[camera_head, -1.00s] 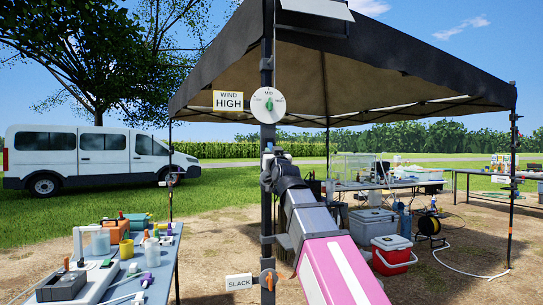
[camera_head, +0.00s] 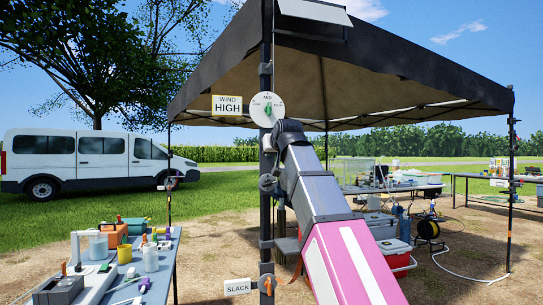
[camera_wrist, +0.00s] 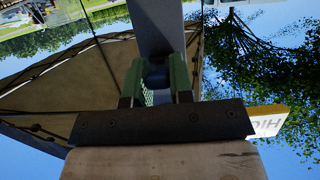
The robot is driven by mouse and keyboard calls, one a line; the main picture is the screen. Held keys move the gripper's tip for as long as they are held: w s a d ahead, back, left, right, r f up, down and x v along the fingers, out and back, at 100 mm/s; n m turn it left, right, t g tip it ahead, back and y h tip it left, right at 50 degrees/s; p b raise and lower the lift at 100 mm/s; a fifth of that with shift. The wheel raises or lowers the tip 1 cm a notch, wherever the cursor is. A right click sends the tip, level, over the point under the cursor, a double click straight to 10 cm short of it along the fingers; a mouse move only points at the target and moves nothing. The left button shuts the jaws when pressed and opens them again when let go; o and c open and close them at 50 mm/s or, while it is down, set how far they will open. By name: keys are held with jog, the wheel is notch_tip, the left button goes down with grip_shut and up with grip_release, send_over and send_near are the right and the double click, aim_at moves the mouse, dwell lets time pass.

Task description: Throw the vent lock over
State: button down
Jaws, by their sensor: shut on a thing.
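My gripper (camera_head: 269,143) is at the dark tent pole (camera_head: 265,215), just below a round white dial (camera_head: 266,109). In the wrist view its two green fingers (camera_wrist: 155,82) are shut on a dark blue rounded part (camera_wrist: 155,73) in front of the grey pole (camera_wrist: 155,25). I take this part for the vent lock, but cannot make out its whole shape behind the fingers. The dial has a green pointer and a mark reading MID at its top.
A grey knob (camera_head: 268,183) and an orange knob (camera_head: 267,284) sit lower on the pole, by a SLACK sign (camera_head: 237,286). A cluttered table (camera_head: 160,275) stands at left. The black canopy (camera_head: 390,75) is overhead. A red and white cooler (camera_head: 397,257) stands behind my arm.

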jog(key=shift+r+g+h, duration=0.25)
jog(key=shift+r+g, duration=0.2)
jog(key=shift+g, duration=0.45)
jog(key=shift+r+g+h, duration=0.25)
jog(key=shift+r+g, duration=0.15)
jog(key=shift+g, duration=0.5)
jog(key=shift+s, duration=0.1)
jog(key=c, duration=1)
grip_release()
